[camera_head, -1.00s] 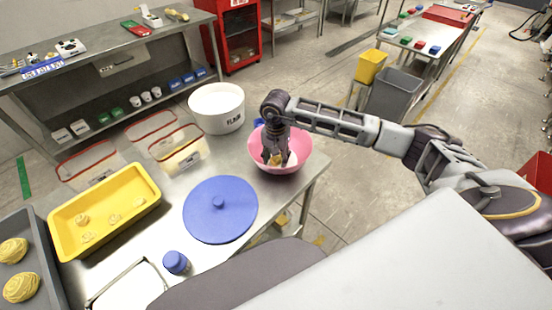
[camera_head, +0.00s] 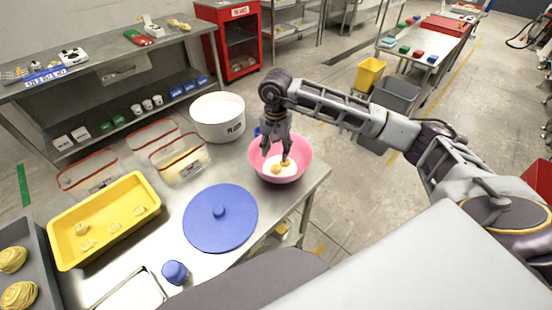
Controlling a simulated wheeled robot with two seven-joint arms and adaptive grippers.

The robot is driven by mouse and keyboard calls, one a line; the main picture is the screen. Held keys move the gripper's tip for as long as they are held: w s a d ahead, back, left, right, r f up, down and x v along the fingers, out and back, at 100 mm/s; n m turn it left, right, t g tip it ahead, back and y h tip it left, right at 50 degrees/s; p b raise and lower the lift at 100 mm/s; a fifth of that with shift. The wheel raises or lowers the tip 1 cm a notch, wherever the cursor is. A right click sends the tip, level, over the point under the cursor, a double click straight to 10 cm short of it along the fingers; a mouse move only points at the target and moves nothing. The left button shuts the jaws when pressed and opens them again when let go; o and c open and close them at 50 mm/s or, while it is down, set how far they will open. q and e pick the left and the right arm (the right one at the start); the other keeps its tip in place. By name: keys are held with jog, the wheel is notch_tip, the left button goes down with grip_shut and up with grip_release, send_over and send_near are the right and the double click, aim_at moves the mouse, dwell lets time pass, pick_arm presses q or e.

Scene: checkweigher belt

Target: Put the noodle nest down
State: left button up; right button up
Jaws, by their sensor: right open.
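A pink bowl (camera_head: 303,163) stands at the right end of the steel table, with a white bottom showing inside. Small yellow-orange noodle pieces (camera_head: 277,169) lie in it; I cannot tell whether they are one nest or two. My right gripper (camera_head: 275,157) points down over the bowl, fingers apart, with its tips near or just inside the rim and nothing seen between them. More pale noodle nests (camera_head: 81,229) lie in the yellow tray (camera_head: 60,262), and larger ones (camera_head: 18,296) lie in the grey tray (camera_head: 50,281) at the left edge. My left gripper is not in view.
A white flour tub (camera_head: 218,118) stands behind the bowl. A round blue lid (camera_head: 220,221) lies in front left of it. A small blue-capped container (camera_head: 174,272) stands near the front edge. Clear bins (camera_head: 180,158) line the table's back.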

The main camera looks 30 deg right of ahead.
jog(key=shift+r, duration=2.15)
